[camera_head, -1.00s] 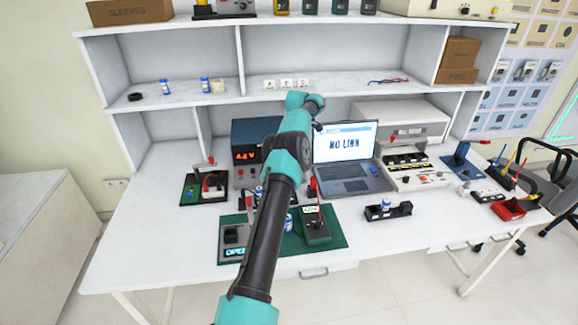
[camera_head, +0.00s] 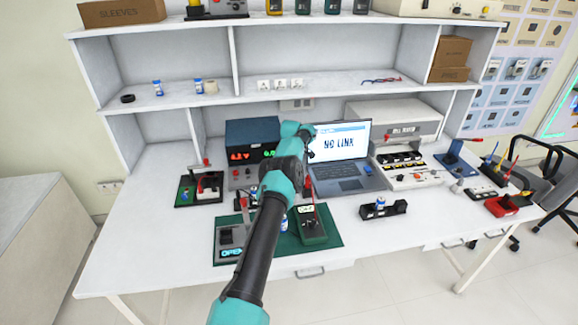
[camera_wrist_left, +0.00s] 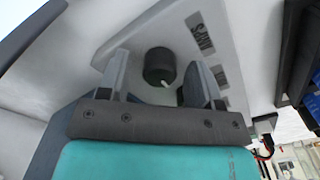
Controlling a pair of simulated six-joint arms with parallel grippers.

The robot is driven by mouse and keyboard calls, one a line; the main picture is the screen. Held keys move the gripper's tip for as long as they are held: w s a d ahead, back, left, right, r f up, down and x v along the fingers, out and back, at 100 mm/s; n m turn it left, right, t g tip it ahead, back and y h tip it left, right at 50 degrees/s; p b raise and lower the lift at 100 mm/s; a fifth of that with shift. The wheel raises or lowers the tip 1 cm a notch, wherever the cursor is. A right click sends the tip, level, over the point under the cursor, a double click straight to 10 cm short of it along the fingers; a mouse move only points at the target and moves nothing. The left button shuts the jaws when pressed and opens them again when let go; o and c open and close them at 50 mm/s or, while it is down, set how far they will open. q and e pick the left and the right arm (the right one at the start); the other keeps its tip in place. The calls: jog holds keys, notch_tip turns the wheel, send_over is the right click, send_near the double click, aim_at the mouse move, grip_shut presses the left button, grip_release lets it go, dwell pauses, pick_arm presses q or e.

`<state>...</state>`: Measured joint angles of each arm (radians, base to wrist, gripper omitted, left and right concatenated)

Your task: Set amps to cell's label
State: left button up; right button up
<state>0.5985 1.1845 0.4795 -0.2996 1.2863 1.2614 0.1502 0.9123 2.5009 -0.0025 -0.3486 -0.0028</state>
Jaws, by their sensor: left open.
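The power supply (camera_head: 240,134) is a dark blue box at the back of the bench with red digits and partly covered green digits. In the left wrist view its dark round knob (camera_wrist_left: 157,62) with a white pointer sits beside upside-down lettering that looks like AMPS. My left gripper (camera_wrist_left: 159,78) is open, with one finger on each side of the knob; contact cannot be told. In the head view my arm hides the fingers. A blue-and-white cell (camera_head: 380,203) stands in a black holder; another (camera_head: 284,222) is partly hidden on the green mat. Their labels are unreadable. My right gripper is out of view.
An open laptop (camera_head: 345,147) reading NO LINK stands right of the supply. A small board (camera_head: 186,192) is at the left. The front left bench is clear.

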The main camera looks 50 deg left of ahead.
pick_arm(q)
jog(key=c, duration=0.9)
jog(key=shift+m, duration=0.5)
jog(key=m, duration=0.3)
jog(key=shift+m, duration=0.3)
jog(key=m, duration=0.4)
jog(key=shift+m, duration=0.3)
jog(key=m, duration=0.8)
jog(key=shift+m, duration=0.3)
